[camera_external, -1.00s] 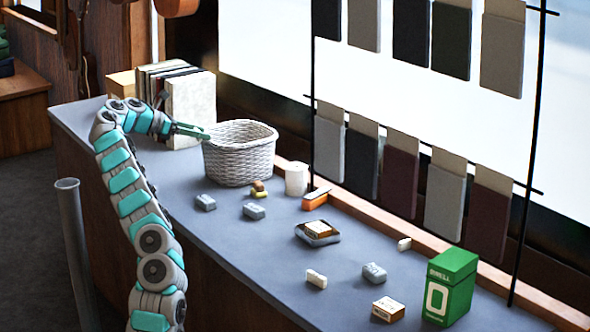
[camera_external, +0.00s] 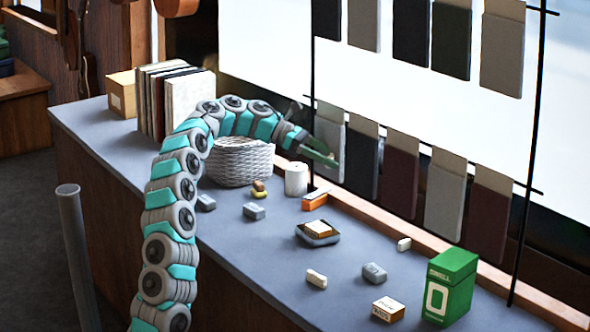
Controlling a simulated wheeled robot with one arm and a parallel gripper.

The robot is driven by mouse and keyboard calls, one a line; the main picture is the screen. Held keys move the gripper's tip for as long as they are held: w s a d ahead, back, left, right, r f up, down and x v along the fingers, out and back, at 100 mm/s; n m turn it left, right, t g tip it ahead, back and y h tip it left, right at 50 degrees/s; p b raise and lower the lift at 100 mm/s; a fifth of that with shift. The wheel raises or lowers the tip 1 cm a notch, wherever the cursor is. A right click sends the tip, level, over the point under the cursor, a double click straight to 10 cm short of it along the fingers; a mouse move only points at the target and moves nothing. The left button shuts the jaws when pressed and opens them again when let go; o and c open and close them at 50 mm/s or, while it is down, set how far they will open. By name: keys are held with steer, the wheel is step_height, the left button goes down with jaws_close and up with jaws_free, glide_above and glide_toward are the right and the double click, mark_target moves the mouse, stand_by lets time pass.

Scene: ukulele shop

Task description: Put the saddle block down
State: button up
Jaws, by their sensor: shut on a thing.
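The grey counter (camera_external: 345,262) lies below. A small cream block (camera_external: 317,279) and another pale block (camera_external: 404,244) lie apart on it. A light wooden block (camera_external: 317,228) sits on a dark tray (camera_external: 318,239). A labelled tan box (camera_external: 388,309) is near the front.
My arm partly hides the white wicker basket (camera_external: 245,165). A white cylinder (camera_external: 296,179), an orange block (camera_external: 315,199), several grey blocks (camera_external: 374,273) and a green box (camera_external: 450,287) stand on the counter. Bare surface lies between them. Upright books (camera_external: 185,105) are at the back left.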

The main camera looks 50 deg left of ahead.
steer(key=s+d+f+m+g+h, duration=0.1)
steer(key=s+d+f+m+g, duration=0.1)
steer(key=d, duration=0.8)
steer(key=s+d+f+m+g, duration=0.3)
steer(key=s+d+f, duration=0.1)
steer(key=d, duration=0.7)
steer(key=s+d+f+m+g+h+p, duration=0.1)
steer(key=s+d+f+m+g, duration=0.1)
steer(key=d, duration=0.9)
steer(key=shift+s+f+m+g+h, duration=0.3)
steer(key=shift+s+f+g, duration=0.3)
steer(key=shift+s+f, duration=0.35)
steer(key=w+d, duration=0.1)
steer(key=w, duration=0.4)
steer(key=w+d+f, duration=0.1)
steer(key=w+d, duration=0.1)
steer(key=w, duration=0.2)
steer(key=w+d+p, duration=0.1)
steer(key=w+d, duration=0.1)
steer(key=w, duration=0.3)
steer(key=shift+w+d+f, duration=0.1)
steer(key=shift+w+f, duration=0.05)
steer(key=shift+w, duration=0.2)
steer(key=shift+f, duration=1.75)
steer(key=shift+f, duration=0.1)
steer(key=o, duration=1)
steer(key=shift+f, duration=0.1)
steer(key=shift+o, duration=0.2)
steer(key=v, duration=1.2)
